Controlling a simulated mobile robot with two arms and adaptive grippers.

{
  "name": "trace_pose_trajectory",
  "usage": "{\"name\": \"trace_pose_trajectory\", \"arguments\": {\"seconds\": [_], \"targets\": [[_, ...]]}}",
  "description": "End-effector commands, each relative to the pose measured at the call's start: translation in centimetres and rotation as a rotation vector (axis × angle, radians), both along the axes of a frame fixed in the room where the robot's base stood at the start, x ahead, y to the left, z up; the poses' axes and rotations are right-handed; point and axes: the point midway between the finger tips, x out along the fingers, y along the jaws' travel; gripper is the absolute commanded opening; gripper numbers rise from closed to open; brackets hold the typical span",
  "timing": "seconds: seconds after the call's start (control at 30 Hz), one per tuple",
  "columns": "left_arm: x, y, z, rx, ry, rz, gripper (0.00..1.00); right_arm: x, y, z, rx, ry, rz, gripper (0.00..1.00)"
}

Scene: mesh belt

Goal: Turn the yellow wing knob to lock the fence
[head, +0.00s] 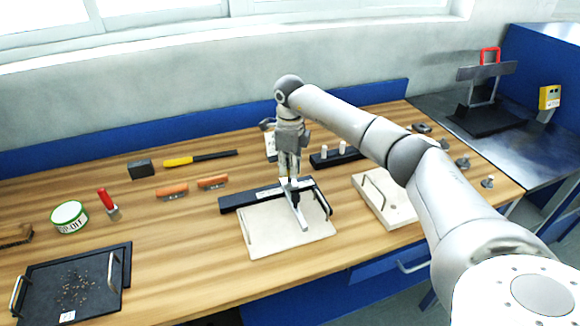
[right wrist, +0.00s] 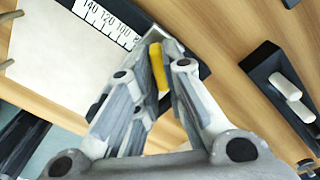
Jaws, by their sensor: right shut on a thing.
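The yellow wing knob (right wrist: 158,68) stands between the two fingers of my right gripper (right wrist: 160,62) in the right wrist view, and the fingers are closed on it. In the head view my right gripper (head: 290,178) points straight down over the black fence (head: 240,200), and the knob is hidden there. The fence lies along the far edge of a pale board (head: 270,235). Its white number scale (right wrist: 108,22) shows beside the fingers in the right wrist view. A grey metal bar (head: 297,213) reaches over the board below my gripper. My left gripper is not in view.
A black rack with white pegs (head: 335,154) and a pale block with a handle (head: 372,203) stand to the right. Orange-handled tools (head: 172,190), a green-white tin (head: 69,216) and a black tray (head: 45,280) lie to the left. Bare wood lies between.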

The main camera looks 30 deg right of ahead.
Motion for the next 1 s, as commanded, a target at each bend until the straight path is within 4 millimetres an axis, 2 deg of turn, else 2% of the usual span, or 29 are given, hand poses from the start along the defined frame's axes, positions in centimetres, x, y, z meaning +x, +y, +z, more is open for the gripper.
{"name": "trace_pose_trajectory", "arguments": {"seconds": [0.6, 1.0], "targets": [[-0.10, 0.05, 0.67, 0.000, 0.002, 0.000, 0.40, 0.02, -0.05, 0.10, -0.001, -0.001, -0.579, 0.00], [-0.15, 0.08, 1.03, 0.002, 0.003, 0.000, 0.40, 0.03, -0.07, 0.07, 0.000, -0.001, -0.837, 0.00]]}}
